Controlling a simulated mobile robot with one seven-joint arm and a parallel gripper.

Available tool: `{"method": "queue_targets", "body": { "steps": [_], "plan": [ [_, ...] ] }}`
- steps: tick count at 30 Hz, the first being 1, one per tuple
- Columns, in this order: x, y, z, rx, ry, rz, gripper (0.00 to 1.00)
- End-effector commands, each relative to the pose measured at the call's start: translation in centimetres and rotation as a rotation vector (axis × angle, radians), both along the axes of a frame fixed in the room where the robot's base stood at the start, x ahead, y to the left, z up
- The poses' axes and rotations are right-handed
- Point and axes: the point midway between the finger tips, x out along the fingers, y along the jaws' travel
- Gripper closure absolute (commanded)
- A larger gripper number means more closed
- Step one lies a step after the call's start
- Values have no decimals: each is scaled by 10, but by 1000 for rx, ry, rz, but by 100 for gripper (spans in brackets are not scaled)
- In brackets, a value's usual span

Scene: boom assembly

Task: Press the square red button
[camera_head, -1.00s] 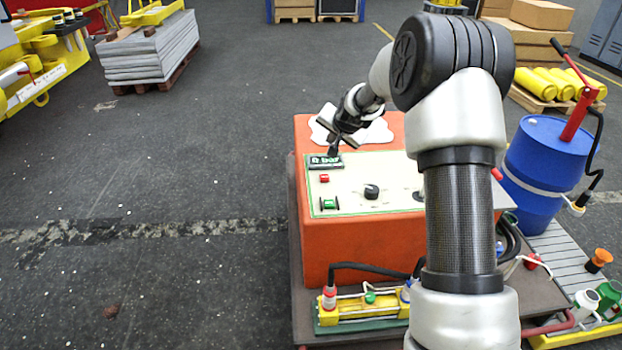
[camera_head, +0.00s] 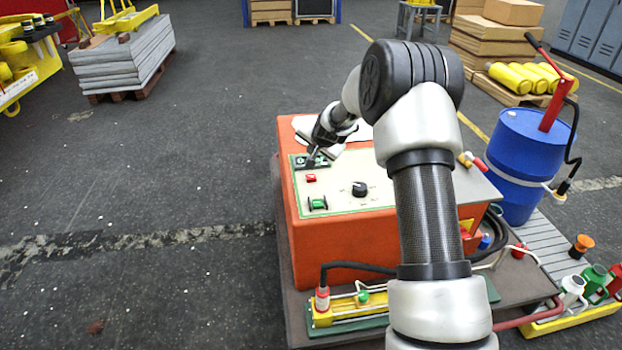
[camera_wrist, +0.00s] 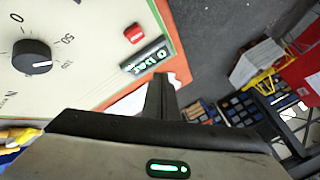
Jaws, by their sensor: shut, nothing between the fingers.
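The square red button (camera_head: 311,178) sits on the cream panel (camera_head: 345,190) on top of the orange box (camera_head: 300,235). It also shows in the wrist view (camera_wrist: 134,33), near the panel's edge, with nothing over it. My gripper (camera_head: 312,160) is shut and empty, pointing down over the display (camera_head: 297,162) just behind the button. In the wrist view its fingertips (camera_wrist: 160,80) lie close to the lit display (camera_wrist: 146,57), apart from the red button. Whether the tips touch the panel I cannot tell.
A black dial (camera_head: 360,188) and a green switch (camera_head: 317,203) are on the same panel. A blue barrel (camera_head: 535,160) with a red hand pump stands to the right. A yellow and green unit (camera_head: 350,305) lies in front.

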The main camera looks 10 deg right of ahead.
Motion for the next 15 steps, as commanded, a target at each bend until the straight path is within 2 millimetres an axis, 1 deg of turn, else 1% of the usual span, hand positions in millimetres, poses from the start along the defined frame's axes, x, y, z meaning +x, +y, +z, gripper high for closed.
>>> {"method": "queue_targets", "body": {
  "steps": [1,10,12,15],
  "plan": [
    [0,0,-10,0,2,1,100],
    [0,0,-54,-1,0,1,100],
    [0,0,-63,-1,-1,0,100],
    [0,0,-69,-1,-1,1,100]
  ]
}}
